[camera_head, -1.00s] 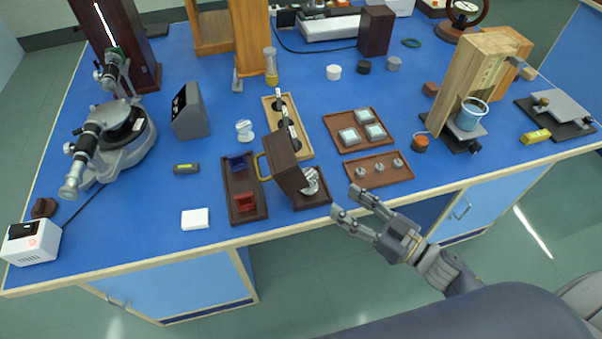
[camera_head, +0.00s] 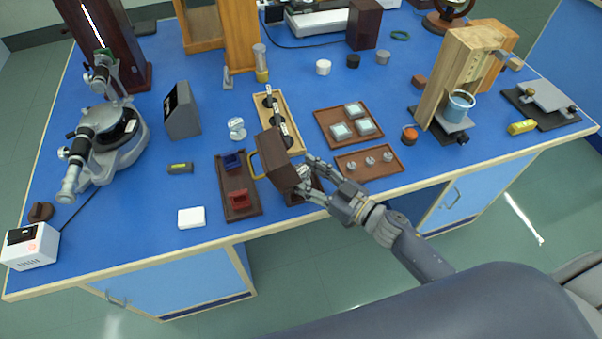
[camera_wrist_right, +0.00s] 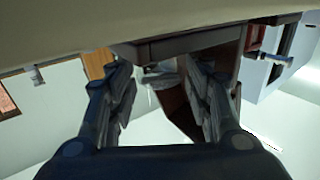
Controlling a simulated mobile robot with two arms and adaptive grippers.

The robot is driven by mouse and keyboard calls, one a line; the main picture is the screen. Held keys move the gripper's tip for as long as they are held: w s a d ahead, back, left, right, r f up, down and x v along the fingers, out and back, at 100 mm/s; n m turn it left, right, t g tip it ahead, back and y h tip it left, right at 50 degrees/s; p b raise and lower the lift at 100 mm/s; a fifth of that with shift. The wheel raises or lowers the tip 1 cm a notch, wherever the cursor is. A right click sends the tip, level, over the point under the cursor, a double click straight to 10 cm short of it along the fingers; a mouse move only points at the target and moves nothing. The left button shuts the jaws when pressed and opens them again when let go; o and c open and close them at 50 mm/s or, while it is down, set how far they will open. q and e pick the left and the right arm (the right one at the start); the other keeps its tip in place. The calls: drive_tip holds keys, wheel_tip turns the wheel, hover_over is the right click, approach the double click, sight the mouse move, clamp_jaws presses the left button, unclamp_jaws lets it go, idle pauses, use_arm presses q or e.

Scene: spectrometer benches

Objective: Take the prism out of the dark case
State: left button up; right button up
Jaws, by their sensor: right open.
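The dark case (camera_head: 274,160) stands near the front edge of the bench, its brown lid raised and its handle on the left side. The prism (camera_head: 303,173) is a small, shiny clear piece at the case's open side, partly hidden by my right gripper. My right gripper (camera_head: 303,178) is open, with its fingers at the open side of the case, around or beside the prism. In the right wrist view a pale, glassy piece (camera_wrist_right: 160,80) shows between the two spread fingers (camera_wrist_right: 155,95); contact cannot be told. My left gripper is not in view.
A brown tray with a blue and a red holder (camera_head: 248,211) lies close left of the case. A tray with small knobs (camera_head: 396,164) lies to the right, near my right arm. A wooden rack (camera_head: 292,143) stands behind.

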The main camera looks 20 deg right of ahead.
drive_tip(key=c, duration=0.8)
drive_tip(key=shift+c, duration=0.2)
